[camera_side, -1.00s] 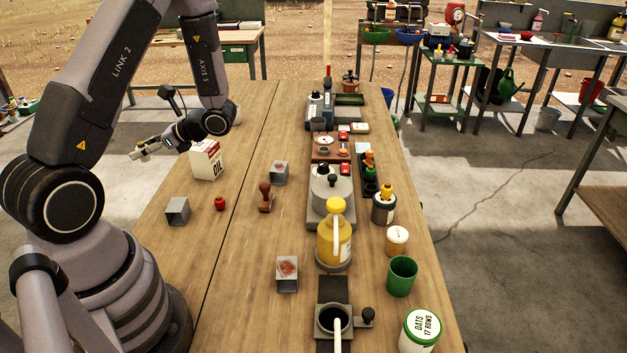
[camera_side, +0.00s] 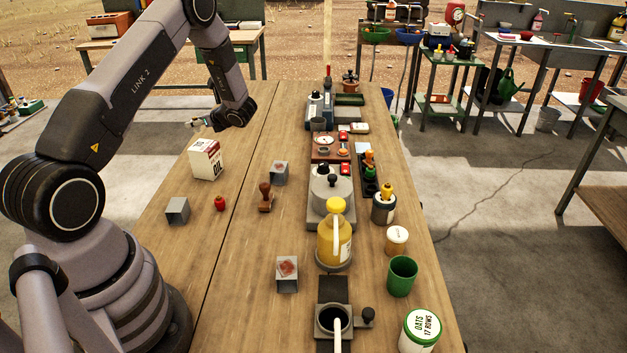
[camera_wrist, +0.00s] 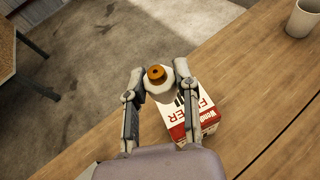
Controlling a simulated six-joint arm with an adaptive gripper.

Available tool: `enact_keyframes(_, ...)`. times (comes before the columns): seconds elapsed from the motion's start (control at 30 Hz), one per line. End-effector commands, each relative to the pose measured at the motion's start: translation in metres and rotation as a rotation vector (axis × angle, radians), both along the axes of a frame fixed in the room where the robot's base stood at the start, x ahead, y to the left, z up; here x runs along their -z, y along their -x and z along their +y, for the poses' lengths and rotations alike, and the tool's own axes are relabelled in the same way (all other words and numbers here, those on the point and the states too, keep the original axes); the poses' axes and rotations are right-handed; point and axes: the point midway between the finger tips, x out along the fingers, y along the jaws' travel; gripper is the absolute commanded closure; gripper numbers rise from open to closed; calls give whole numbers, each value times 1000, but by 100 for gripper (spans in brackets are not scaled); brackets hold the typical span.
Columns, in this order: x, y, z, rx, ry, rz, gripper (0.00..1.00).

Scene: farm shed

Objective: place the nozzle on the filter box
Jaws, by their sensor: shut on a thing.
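The filter box (camera_side: 205,165) is a white and red carton standing upright on the left part of the bench. It also shows in the wrist view (camera_wrist: 203,127), with red bands and dark lettering. My gripper (camera_side: 197,122) is above the table at the back of the box in the side view. In the wrist view my gripper (camera_wrist: 160,78) is shut on the nozzle (camera_wrist: 158,83), a pale piece with an orange top. The nozzle overlaps the box's upper left edge there. The gap in height between nozzle and box cannot be told. Fingers hide part of the box.
A white cup (camera_wrist: 303,18) stands at the upper right in the wrist view. A grey open block (camera_side: 177,211), a small red piece (camera_side: 219,203) and a brown stamp (camera_side: 265,198) are near the box. The table's left edge runs close by the box.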

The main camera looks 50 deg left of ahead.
Motion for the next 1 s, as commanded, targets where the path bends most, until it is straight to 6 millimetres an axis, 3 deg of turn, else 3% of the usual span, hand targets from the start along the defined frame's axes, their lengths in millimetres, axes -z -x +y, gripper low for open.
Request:
enact_keyframes(0.27, 21, -11, 12, -1, 0, 0, 95)
enact_keyframes(0.5, 52, -11, 13, -1, 3, 1, 95)
enact_keyframes(0.87, 55, -12, 13, -2, 3, 0, 95)
enact_keyframes(0.9, 55, -12, 13, -1, 3, -1, 68)
enact_keyframes(1.0, 55, -12, 13, -1, 3, -1, 55)
